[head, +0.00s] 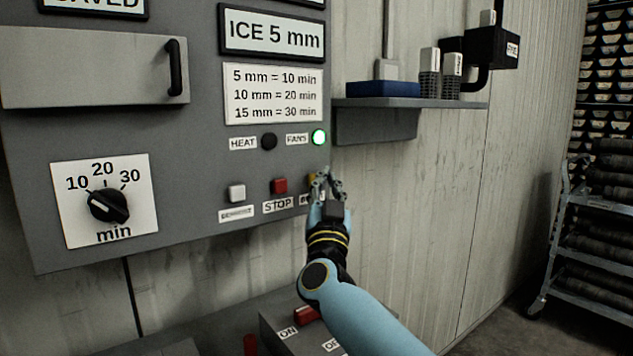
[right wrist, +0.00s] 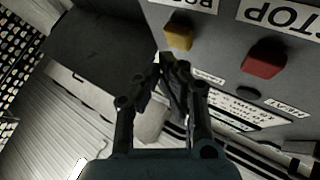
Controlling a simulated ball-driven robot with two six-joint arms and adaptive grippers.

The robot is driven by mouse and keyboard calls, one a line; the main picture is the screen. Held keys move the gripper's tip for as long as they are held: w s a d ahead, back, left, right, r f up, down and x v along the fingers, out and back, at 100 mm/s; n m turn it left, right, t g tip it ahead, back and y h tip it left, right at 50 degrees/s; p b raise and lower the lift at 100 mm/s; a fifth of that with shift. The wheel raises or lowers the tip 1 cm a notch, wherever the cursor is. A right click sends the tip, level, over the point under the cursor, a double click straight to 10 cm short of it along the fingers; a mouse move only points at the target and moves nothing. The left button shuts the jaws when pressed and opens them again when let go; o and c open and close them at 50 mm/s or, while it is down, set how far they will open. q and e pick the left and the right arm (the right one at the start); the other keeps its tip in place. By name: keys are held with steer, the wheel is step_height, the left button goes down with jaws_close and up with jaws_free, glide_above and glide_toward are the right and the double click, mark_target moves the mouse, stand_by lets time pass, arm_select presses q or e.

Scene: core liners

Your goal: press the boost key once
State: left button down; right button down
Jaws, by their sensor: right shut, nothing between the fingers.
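The boost key is a yellow square button (head: 311,179) at the lower right of the grey control panel, partly hidden by my right gripper in the head view. It shows clear in the right wrist view (right wrist: 178,38), beside its upside-down, cut-off label. My right gripper (head: 326,177) is shut and empty, with its fingertips close to the yellow key. In the right wrist view the fingertips (right wrist: 172,60) lie just below the key in the picture; I cannot tell whether they touch it. My left gripper is not in view.
The red STOP key (head: 279,186) and a white key (head: 237,192) sit left of the boost key. A shelf (head: 410,104) juts out at the right. A box with ON/OFF labels (head: 283,327) is below.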

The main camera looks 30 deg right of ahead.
steer(key=shift+w, duration=0.15)
stand_by(0.4)
steer(key=shift+w, duration=0.3)
steer(key=shift+w+a, duration=0.1)
steer(key=shift+w, duration=0.5)
stand_by(0.7)
steer(key=shift+s, duration=0.1)
steer(key=shift+s+p, duration=0.7)
steer(key=shift+s, duration=0.25)
